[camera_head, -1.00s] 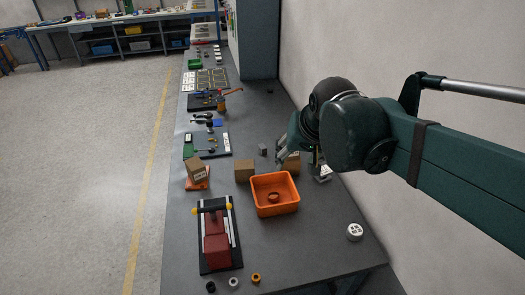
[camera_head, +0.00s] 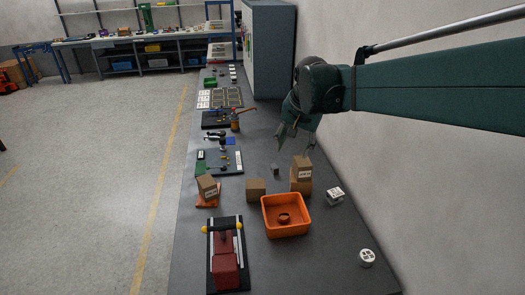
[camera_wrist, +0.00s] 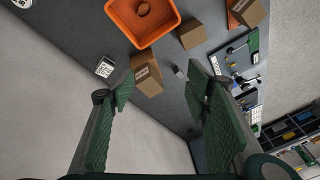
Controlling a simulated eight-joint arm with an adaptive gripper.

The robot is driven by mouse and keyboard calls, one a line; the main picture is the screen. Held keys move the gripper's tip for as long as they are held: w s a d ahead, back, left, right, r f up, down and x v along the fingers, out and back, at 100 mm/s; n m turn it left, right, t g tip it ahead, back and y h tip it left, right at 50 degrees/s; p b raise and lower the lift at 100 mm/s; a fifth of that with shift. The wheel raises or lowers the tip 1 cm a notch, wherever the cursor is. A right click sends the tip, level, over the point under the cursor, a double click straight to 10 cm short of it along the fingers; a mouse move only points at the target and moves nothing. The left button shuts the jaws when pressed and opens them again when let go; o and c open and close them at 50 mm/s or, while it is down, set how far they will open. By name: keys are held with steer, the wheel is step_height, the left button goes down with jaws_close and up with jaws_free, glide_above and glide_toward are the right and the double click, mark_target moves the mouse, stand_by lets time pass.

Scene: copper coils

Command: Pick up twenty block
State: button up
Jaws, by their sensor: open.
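No label reading twenty can be made out. A small grey block (camera_head: 275,169) stands on the bench behind the cardboard boxes; the wrist view shows it (camera_wrist: 180,72) between the fingers in the picture, farther away. A white and grey block-like item (camera_head: 335,195) with dark marks on top sits to the right of the stacked boxes, and also shows in the wrist view (camera_wrist: 105,67). My gripper (camera_head: 294,138) is open and empty, in the air above the bench beyond the boxes. Its two green fingers (camera_wrist: 160,95) are wide apart.
Two stacked cardboard boxes (camera_head: 301,174) and a single box (camera_head: 256,190) stand near the grey block. An orange bin (camera_head: 268,222) holds a copper-coloured ring. A red device (camera_head: 224,268) is at the front. A wall rises on the right. Bare bench (camera_head: 330,265) lies front right.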

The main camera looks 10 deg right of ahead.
steer(key=w+f+m+g, duration=0.1)
steer(key=w+f+m, duration=0.15)
steer(key=w, duration=0.65)
steer(key=m+g, duration=0.3)
steer(key=m, duration=0.3)
glide_above(274, 166)
steer(key=f, duration=2.4)
steer(key=shift+s+d+f, duration=0.1)
steer(key=shift+s+f, duration=0.1)
steer(key=shift+s, duration=0.05)
steer(key=shift+w+f, duration=0.25)
steer(key=shift+f, duration=0.35)
steer(key=shift+f, duration=1.25)
steer(key=shift+f, duration=0.1)
steer(key=shift+f, duration=2.55)
